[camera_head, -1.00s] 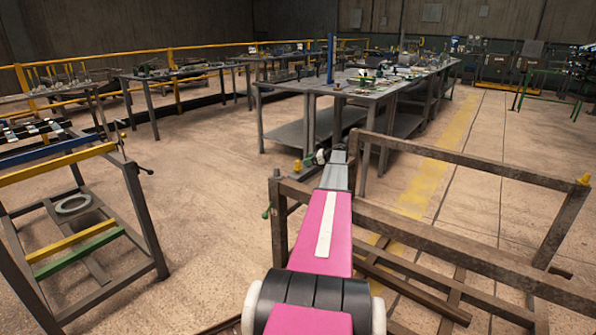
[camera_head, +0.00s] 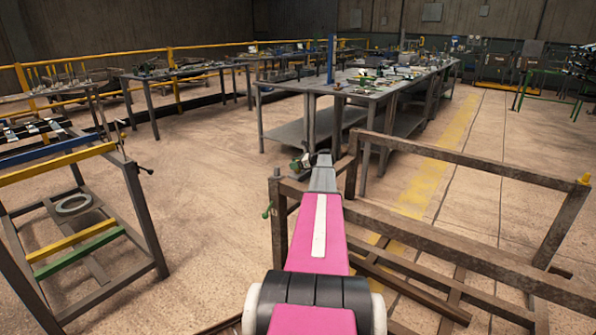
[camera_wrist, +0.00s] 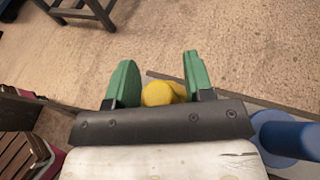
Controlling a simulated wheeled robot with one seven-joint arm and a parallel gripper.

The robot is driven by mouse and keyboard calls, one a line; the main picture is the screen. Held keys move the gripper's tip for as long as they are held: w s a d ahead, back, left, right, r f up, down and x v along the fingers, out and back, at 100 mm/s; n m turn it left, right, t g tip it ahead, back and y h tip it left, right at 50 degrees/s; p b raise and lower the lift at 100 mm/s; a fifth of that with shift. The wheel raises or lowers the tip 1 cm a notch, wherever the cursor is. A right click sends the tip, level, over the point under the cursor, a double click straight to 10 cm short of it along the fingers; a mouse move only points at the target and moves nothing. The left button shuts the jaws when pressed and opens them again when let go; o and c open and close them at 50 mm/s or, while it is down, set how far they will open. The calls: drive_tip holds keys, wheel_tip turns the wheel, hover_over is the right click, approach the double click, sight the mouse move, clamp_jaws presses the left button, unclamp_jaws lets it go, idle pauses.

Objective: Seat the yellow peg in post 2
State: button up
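In the wrist view a yellow peg (camera_wrist: 158,93) lies between the two green fingers of my gripper (camera_wrist: 160,82). It nearly fills the gap, and I cannot tell whether both fingers touch it. In the head view my gripper (camera_head: 302,163) is at the near-left corner post of the brown rack (camera_head: 410,236), and no yellow shows there now. Another yellow piece (camera_head: 584,178) tops the rack's far-right post. No post number is readable, so I cannot tell which is post 2.
A dark frame with yellow and green bars (camera_head: 75,241) stands at the left, with a grey ring (camera_head: 73,204) inside it. A long cluttered workbench (camera_head: 370,92) stands behind. A blue cylinder (camera_wrist: 290,135) shows at the wrist view's right edge. Open floor lies between frame and bench.

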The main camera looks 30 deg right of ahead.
clamp_jaws()
drive_tip(key=shift+r, duration=0.15)
